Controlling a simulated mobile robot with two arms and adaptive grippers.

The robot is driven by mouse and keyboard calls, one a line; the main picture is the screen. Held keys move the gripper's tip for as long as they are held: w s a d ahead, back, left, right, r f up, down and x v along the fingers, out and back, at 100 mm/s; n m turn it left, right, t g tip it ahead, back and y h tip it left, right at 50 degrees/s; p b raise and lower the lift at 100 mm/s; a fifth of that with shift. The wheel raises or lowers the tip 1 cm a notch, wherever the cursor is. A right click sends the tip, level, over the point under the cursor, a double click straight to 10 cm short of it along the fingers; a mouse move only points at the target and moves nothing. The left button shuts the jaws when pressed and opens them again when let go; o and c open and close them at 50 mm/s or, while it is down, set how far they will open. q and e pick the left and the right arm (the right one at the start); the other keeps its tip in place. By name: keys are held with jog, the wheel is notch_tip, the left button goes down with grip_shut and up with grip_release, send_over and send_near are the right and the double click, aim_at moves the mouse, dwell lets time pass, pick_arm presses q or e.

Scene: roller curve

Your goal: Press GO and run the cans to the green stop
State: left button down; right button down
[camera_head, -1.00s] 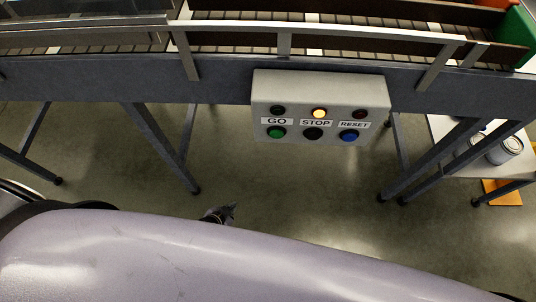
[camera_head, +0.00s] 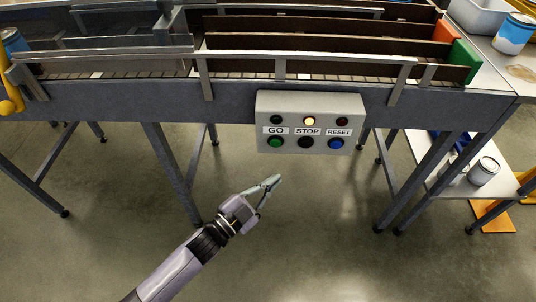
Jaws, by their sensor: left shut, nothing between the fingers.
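A grey control box (camera_head: 310,123) hangs on the front of the conveyor (camera_head: 120,100). It has a green button (camera_head: 275,142) under the GO label, a black one (camera_head: 306,142) under STOP and a blue one (camera_head: 336,143) under RESET. The yellow lamp (camera_head: 309,121) above STOP is lit. The green stop (camera_head: 464,62) stands at the right end of the front lane. A blue can (camera_head: 14,41) shows partly at the far left. My left gripper (camera_head: 275,183) is shut and empty, below the box and apart from it. My right gripper is out of view.
A blue and white can (camera_head: 512,34) stands on the table at the upper right. Cans (camera_head: 485,171) stand on a lower white shelf. An orange block (camera_head: 445,31) is behind the green stop. Conveyor legs stand on both sides; the floor between is clear.

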aim_at(276, 142)
pick_arm(q)
jog(key=shift+s+d+r+m, duration=0.25)
jog(key=shift+s+r, duration=0.25)
jog(key=shift+r, duration=0.3)
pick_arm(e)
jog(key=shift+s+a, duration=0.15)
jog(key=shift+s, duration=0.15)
pick_arm(q)
jog(key=shift+w, duration=0.1)
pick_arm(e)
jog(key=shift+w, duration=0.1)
pick_arm(q)
jog(key=shift+w, duration=0.1)
